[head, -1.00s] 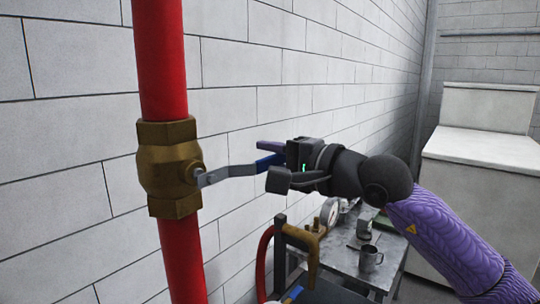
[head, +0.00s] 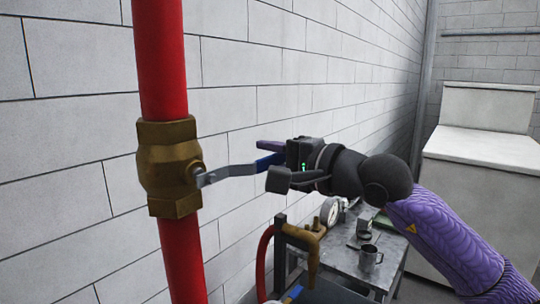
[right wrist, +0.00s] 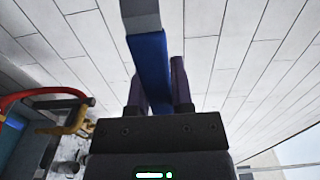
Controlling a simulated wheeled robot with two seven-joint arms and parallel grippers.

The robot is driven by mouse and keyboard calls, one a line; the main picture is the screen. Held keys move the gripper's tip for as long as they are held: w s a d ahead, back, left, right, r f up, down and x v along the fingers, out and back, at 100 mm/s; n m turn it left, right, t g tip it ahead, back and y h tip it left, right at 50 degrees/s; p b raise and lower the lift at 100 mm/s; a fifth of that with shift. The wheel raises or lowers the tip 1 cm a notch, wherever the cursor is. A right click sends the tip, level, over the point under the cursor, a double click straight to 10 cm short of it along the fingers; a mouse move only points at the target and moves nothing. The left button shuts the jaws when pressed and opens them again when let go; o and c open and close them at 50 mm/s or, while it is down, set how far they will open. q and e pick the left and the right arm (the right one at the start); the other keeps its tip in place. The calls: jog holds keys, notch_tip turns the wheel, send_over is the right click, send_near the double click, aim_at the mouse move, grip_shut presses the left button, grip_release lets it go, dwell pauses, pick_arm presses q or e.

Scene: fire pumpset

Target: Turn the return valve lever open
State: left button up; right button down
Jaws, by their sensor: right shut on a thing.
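The return valve (head: 168,168) is a brass body on a vertical red pipe (head: 160,58) at the left of the head view. Its grey metal lever (head: 228,172) sticks out to the right, roughly level, across the pipe's line. The lever ends in a blue grip (head: 268,161). My right gripper (head: 270,158) is shut on the blue grip, reaching in from the right. In the right wrist view the blue grip (right wrist: 150,70) runs between the two purple fingers (right wrist: 158,85). My left gripper is not in view.
A white block wall (head: 262,75) stands close behind the pipe and lever. Below is a metal table (head: 345,262) with a mug (head: 369,258), a gauge (head: 331,212), brass fittings (head: 305,238) and a red hose (head: 263,262). A large white box (head: 485,160) stands at right.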

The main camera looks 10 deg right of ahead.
dwell(0.5)
jog(key=shift+s+a+r+n+b, duration=0.1)
jog(key=shift+s+a+r+n, duration=1.4)
jog(key=shift+n, duration=1.5)
jog(key=shift+s+a+r+n+b, duration=0.15)
jog(key=shift+s+a+r+n, duration=0.7)
jog(key=shift+a+r+n, duration=1.25)
jog(key=shift+s+a+r+n+b, duration=0.1)
jog(key=shift+s+a+r+n, duration=1.5)
jog(key=shift+n, duration=2.3)
jog(key=shift+w+d+r, duration=0.4)
jog(key=shift+d+r, duration=0.05)
jog(key=shift+d, duration=0.1)
jog(key=c, duration=0.5)
grip_release()
